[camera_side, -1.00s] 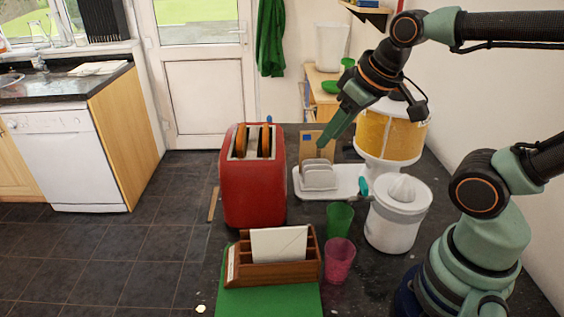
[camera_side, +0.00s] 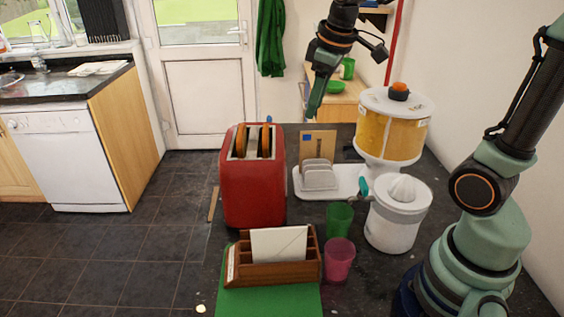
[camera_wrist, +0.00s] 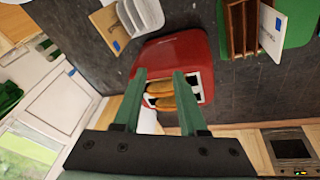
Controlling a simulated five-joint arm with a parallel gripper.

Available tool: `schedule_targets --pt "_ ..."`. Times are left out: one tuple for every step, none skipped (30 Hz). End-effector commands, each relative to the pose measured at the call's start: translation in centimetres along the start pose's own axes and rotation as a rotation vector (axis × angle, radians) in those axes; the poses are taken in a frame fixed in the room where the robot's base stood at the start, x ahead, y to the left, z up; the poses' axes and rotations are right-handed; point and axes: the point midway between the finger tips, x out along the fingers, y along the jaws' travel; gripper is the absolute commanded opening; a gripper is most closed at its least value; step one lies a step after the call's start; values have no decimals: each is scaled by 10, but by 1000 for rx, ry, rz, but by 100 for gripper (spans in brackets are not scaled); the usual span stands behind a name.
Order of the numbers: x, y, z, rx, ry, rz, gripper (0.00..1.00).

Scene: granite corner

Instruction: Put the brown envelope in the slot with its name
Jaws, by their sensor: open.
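The brown envelope (camera_side: 312,141) stands upright at the white toast rack (camera_side: 319,177), behind it in the side view; a blue stamp shows in its upper corner. It also shows in the wrist view (camera_wrist: 103,24) at the top left. The wooden letter rack (camera_side: 272,273) stands on a green mat (camera_side: 270,303) at the front, with a white envelope (camera_side: 279,244) in it. A white label strip is on its left end; its text is unreadable. My gripper (camera_side: 314,112) is above the brown envelope in the side view, apart from it. Its fingers (camera_wrist: 159,75) are open and empty.
A red toaster (camera_side: 252,190) with toast stands left of the toast rack. A yellow-sided canister (camera_side: 391,132), a white juicer (camera_side: 397,222), a green cup (camera_side: 339,217) and a pink cup (camera_side: 338,260) stand to the right. Dark counter shows between them.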

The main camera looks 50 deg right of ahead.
Motion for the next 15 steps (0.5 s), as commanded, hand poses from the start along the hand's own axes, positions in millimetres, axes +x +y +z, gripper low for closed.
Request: schedule_targets --pt "7 12 -7 -38 -30 -10 41" --pt "11 19 -10 -64 -45 -17 41" --pt "16 28 -15 -97 -63 -25 41" --pt "20 34 -18 -124 -77 -33 41" --pt "24 40 -21 -150 -90 -41 41" --pt "31 49 -24 -184 -108 -53 41" --pt "36 56 -27 -210 -120 -62 41" --pt "42 62 -29 -235 -132 -73 41" --pt "49 71 -31 -269 -148 -87 41" --pt "55 77 -32 -294 -158 -98 41" --pt "61 83 -33 -317 -168 -109 41" --pt "68 90 -34 -347 -179 -123 41" --pt "74 95 -35 -368 -187 -133 41" --pt "78 100 -35 -386 -194 -143 41" --pt "85 105 -35 -409 -201 -155 41"
